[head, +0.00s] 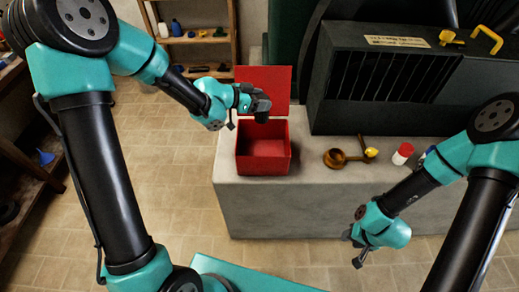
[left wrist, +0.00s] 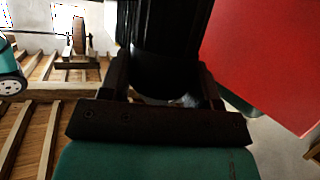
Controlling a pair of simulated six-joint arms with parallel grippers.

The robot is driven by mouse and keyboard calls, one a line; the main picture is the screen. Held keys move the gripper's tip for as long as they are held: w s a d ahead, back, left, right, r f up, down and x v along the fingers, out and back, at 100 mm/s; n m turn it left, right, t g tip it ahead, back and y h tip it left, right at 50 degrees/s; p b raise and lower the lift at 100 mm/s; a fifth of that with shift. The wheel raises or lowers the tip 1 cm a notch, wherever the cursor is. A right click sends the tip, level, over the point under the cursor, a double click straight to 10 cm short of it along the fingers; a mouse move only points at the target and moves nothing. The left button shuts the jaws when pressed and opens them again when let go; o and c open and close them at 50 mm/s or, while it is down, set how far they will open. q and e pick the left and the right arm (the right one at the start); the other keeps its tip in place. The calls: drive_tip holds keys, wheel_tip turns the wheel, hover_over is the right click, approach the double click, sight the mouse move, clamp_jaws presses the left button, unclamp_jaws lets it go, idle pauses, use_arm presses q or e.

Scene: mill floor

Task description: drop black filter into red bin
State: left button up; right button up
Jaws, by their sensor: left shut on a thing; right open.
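The red bin (head: 263,166) stands on the grey ledge with its red lid (head: 264,82) raised at the back. Its visible inside looks empty. My left gripper (head: 257,104) is over the back part of the bin, in front of the lid. It is shut on the black filter, a dark cylinder (left wrist: 165,45) between the fingers in the left wrist view. In the head view the filter is small and dark and hard to part from the gripper. My right gripper (head: 356,250) is open and empty, low in front of the ledge.
A brown pan-like thing (head: 336,158) and a white bottle with a red cap (head: 402,154) stand on the grey ledge (head: 265,205), right of the bin. A dark slatted machine (head: 385,85) is behind them. A wooden shelf (head: 195,40) stands at the back left.

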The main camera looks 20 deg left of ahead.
sight(260, 113)
use_arm(q)
drive_tip(key=shift+f, duration=3)
drive_tip(key=o, duration=1)
drive_tip(key=shift+o, duration=0.2)
drive_tip(key=shift+a, duration=0.1)
drive_tip(key=v, duration=1.7)
drive_tip(key=shift+s, duration=0.15)
